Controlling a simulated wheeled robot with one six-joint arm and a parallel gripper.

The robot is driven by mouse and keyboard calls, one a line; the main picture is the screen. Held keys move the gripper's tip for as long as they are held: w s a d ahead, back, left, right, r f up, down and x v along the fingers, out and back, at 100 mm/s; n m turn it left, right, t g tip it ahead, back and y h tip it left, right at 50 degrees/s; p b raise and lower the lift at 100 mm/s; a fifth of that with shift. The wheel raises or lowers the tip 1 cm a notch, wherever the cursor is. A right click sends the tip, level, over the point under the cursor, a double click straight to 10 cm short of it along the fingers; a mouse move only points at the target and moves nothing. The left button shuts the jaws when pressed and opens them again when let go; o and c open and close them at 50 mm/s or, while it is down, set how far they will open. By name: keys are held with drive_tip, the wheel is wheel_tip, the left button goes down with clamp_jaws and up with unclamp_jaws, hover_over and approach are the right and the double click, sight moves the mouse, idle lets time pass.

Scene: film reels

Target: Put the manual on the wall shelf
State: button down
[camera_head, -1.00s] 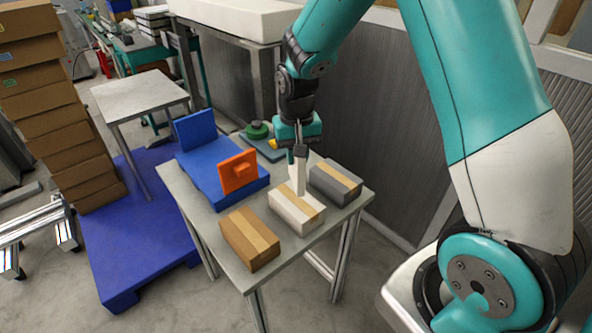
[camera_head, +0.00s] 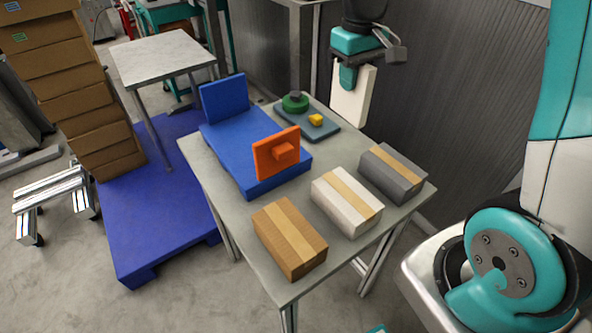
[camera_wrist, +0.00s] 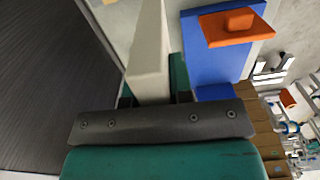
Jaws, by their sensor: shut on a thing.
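My gripper (camera_head: 352,80) is up behind the far right part of the table, shut on a white flat slab (camera_head: 353,98), which I take to be the manual. The slab hangs upright below the jaws, apart from the boxes. In the wrist view the pale slab (camera_wrist: 150,50) stands out from between the jaws (camera_wrist: 152,98). No wall shelf can be made out for certain in the current views.
The grey table (camera_head: 224,183) bears a brown box (camera_head: 289,238), a white box (camera_head: 346,202), a grey box (camera_head: 392,173), a blue stand (camera_head: 235,150) with an orange block (camera_head: 276,153), and a dark board (camera_head: 318,127) with green and yellow pieces. A ribbed wall (camera_head: 455,95) stands behind.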

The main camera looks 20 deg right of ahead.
drive_tip(key=shift+s+d+f, duration=0.25)
drive_tip(key=shift+f, duration=0.05)
drive_tip(key=shift+n, duration=0.3)
wheel_tip(320, 180, down, 19)
drive_tip(key=shift+r+p, duration=0.1)
drive_tip(key=shift+p, duration=0.4)
drive_tip(key=shift+f, duration=0.3)
drive_tip(key=c, duration=1)
unclamp_jaws()
drive_tip(key=shift+r, duration=0.1)
drive_tip(key=shift+r, duration=0.1)
